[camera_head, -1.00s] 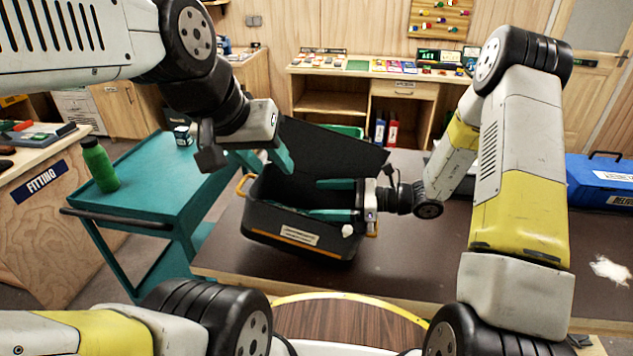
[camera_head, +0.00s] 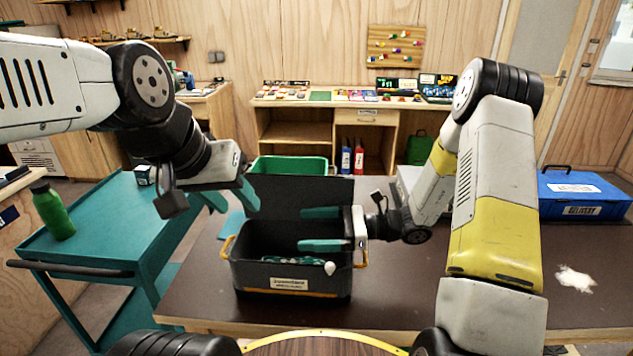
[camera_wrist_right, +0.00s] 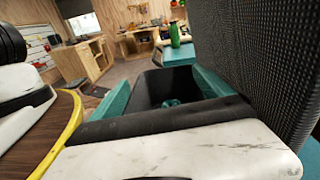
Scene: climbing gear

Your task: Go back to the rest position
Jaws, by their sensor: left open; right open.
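My left gripper (camera_head: 229,199) is open and empty, left of the black case and above the teal cart's side of the table. My right gripper (camera_head: 303,229) is open over the right part of the black case (camera_head: 252,283), its two teal fingers pointing left, one above the other in the picture. The case stands on the dark table with its lid (camera_head: 275,188) raised and a label on its front. Something teal and a pale round piece show inside; what they are is unclear. The right wrist view shows the right fingers (camera_wrist_right: 165,90) apart with nothing visible gripped.
A teal cart (camera_head: 90,215) with a green bottle (camera_head: 52,210) stands left of the table. A blue box (camera_head: 585,195) sits at the table's right, near a white powder patch (camera_head: 575,280). A green bin (camera_head: 289,163) is behind the case.

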